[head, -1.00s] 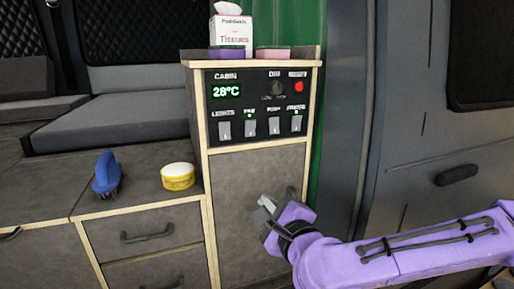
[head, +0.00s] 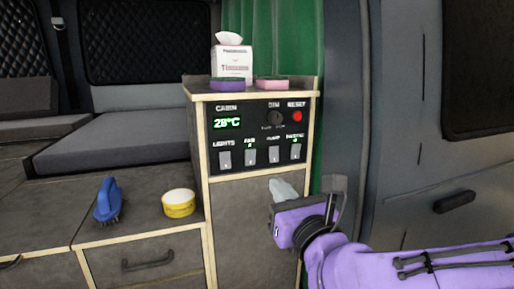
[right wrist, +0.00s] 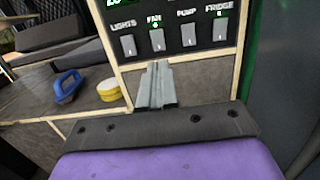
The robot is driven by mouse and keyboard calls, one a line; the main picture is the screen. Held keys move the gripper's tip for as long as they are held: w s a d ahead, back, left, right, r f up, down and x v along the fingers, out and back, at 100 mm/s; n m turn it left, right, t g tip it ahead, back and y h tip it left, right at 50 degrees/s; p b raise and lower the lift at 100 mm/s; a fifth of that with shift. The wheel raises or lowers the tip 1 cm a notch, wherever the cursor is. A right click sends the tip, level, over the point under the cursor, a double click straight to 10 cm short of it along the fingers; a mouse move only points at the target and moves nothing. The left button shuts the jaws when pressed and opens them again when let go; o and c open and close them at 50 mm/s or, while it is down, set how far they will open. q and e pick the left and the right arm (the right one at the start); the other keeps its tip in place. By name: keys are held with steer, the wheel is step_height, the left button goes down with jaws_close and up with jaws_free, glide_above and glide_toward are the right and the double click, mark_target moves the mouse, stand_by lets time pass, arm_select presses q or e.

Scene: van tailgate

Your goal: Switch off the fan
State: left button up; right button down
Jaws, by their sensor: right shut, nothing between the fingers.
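The control panel (head: 286,130) is on the front of the cabinet, with a row of switches labelled lights, fan, pump and fridge. The fan switch (head: 250,157) is second from the left, with a small green light above it. It also shows in the right wrist view (right wrist: 158,40), with its green light lit. My right gripper (head: 282,188) is shut and empty, in front of the cabinet door just below the switch row. In the right wrist view its fingertips (right wrist: 156,66) point up towards the fan switch, apparently a little below it. My left gripper is not in view.
A tissue box (head: 232,62), a purple sponge (head: 227,85) and a pink sponge (head: 272,83) sit on the cabinet top. A blue brush (head: 107,201) and a yellow tub (head: 178,204) stand on the counter at left. The red reset button (head: 297,116) is above the fridge switch (head: 295,151).

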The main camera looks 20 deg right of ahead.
mark_target(252, 153)
steer(key=w+p, duration=0.2)
steer(key=w, duration=0.2)
steer(key=w+r+p, duration=0.1)
steer(key=w+p, duration=0.1)
steer(key=w, duration=0.2)
steer(key=w+p, duration=0.3)
steer(key=w, duration=0.1)
steer(key=shift+a+r, duration=0.4)
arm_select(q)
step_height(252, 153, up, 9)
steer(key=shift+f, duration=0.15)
arm_select(e)
steer(key=shift+w+f, duration=0.1)
steer(key=shift+w, duration=0.15)
